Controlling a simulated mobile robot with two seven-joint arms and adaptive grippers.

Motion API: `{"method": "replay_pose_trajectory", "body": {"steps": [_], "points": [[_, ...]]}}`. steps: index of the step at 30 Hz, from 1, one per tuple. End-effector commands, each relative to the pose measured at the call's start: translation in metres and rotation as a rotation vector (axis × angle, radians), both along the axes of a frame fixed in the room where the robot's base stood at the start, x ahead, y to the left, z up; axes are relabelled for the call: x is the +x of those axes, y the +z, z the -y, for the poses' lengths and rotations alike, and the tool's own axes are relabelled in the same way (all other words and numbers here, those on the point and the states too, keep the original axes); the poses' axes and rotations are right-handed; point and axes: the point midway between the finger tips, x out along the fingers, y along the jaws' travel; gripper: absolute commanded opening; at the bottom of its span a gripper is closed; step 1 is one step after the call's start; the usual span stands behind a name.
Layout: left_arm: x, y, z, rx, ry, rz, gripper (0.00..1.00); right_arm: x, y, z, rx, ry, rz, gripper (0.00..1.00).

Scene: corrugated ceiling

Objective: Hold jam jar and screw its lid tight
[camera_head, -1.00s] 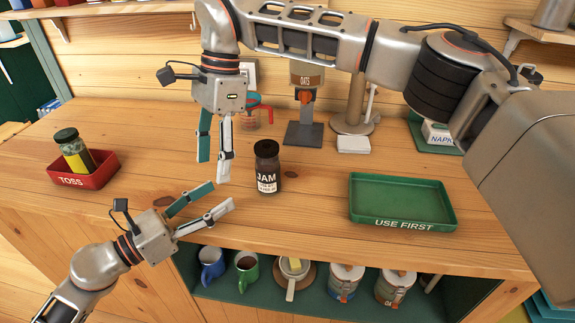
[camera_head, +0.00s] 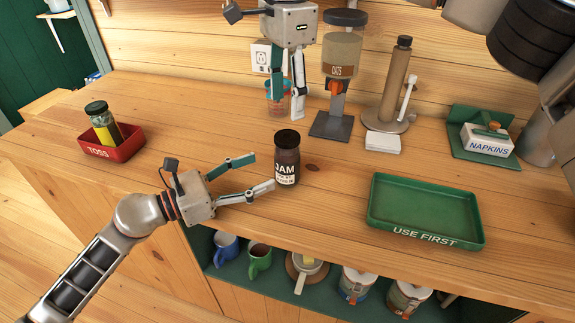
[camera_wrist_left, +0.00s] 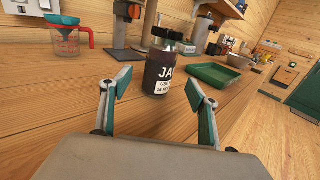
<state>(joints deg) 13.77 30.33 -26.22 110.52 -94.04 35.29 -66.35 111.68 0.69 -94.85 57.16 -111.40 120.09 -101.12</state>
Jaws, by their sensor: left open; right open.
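The dark jam jar (camera_head: 287,163) stands upright on the wooden counter, with a dark lid (camera_head: 287,139) on top. My left gripper (camera_head: 264,173) is open and low over the counter, its fingers pointing at the jar with the tips just left of it. In the left wrist view the jar (camera_wrist_left: 161,72) stands ahead, beyond and between the open fingers (camera_wrist_left: 160,90). I cannot tell whether the lid is tight. My right gripper (camera_head: 287,108) is open and empty, fingers pointing down, above and behind the jar in the head view.
A green USE FIRST tray (camera_head: 376,208) is empty at the right. A red TOSS bin (camera_head: 124,151) holds a jar (camera_head: 102,124) at the left. An oats dispenser (camera_head: 341,70), a measuring cup (camera_head: 277,102) and a paper-towel holder (camera_head: 396,85) stand behind. A shelf with mugs (camera_head: 259,258) lies below.

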Motion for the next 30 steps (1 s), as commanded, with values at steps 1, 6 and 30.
{"method": "replay_pose_trajectory", "body": {"steps": [1, 6, 30], "points": [[0.003, 0.001, 0.006, -0.003, -0.001, 0.001, 0.61, 0.000, 0.000, 0.000, 0.000, 0.000, 0.000, 0.52], [0.016, 0.002, 0.027, -0.004, -0.001, 0.001, 0.61, 0.000, 0.000, 0.000, 0.001, 0.000, 0.000, 0.52], [0.035, 0.001, 0.062, -0.001, 0.000, 0.000, 0.35, 0.000, 0.000, 0.000, 0.001, 0.000, 0.000, 0.52]]}}
